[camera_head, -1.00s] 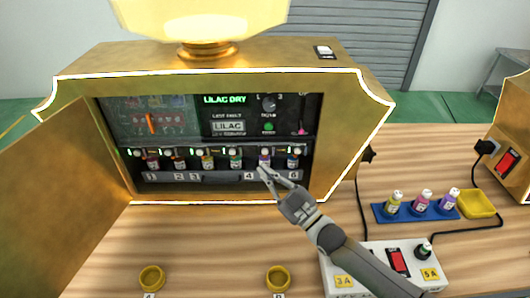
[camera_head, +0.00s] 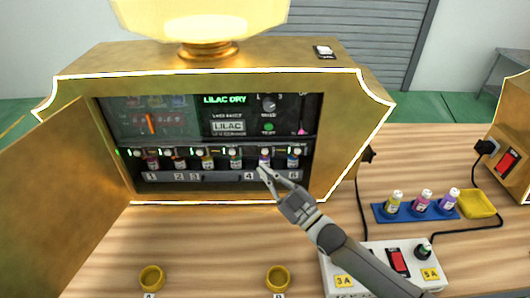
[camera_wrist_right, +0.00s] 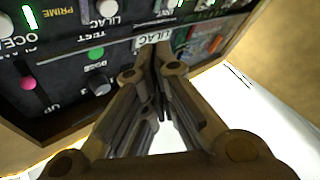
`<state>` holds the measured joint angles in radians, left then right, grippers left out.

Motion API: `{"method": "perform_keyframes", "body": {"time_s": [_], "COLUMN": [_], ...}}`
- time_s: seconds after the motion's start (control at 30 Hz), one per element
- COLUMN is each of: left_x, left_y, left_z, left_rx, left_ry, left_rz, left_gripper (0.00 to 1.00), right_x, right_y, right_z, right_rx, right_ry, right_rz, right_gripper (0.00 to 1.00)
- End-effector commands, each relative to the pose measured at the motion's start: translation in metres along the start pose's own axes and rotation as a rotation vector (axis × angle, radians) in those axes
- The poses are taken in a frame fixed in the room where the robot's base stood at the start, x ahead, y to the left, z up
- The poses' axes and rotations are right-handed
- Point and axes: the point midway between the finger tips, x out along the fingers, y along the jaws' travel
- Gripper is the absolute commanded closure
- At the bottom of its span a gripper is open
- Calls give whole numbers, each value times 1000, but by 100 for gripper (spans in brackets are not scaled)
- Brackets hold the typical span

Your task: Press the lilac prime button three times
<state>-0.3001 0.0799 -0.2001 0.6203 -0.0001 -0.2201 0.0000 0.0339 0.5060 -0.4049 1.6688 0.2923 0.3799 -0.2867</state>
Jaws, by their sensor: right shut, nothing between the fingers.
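The open gold vending cabinet (camera_head: 360,140) shows a dark panel with a green "LILAC DRY" line (camera_head: 225,99) and a row of small bottles. The purple lilac bottle (camera_head: 264,160) is in slot 5. In the right wrist view, a white round button (camera_wrist_right: 107,8) sits by a "LILAC" label, near the word "PRIME" (camera_wrist_right: 58,12). My right gripper (camera_head: 264,172) is shut and empty, its tips in front of slot 5 and covering its number. In the wrist view its tips (camera_wrist_right: 156,52) overlap the "LILAC" plate (camera_wrist_right: 152,39). I cannot tell whether they touch anything. My left gripper is out of view.
The cabinet door (camera_head: 60,195) stands open at the left. A blue rack (camera_head: 380,213) with three bottles, a yellow tray (camera_head: 477,204) and a white switch box (camera_head: 440,283) are at the right. Two gold cups (camera_head: 151,278) stand in front. The wood counter before the cabinet is mostly clear.

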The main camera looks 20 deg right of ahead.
Motion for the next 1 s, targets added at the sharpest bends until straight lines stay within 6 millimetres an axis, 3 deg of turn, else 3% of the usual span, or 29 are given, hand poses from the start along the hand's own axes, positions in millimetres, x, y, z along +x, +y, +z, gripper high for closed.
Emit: {"method": "perform_keyframes", "body": {"time_s": [0.27,1.0], "left_x": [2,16], "left_y": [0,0], "left_z": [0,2], "left_rx": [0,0], "left_ry": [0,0], "left_rz": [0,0], "left_gripper": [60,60], "right_x": [-2,-18], "right_y": [-4,-30], "right_z": [-1,-6], "right_rx": [90,1020], "right_ry": [1,-44], "right_rz": [-7,-37], "right_gripper": [100,100]}}
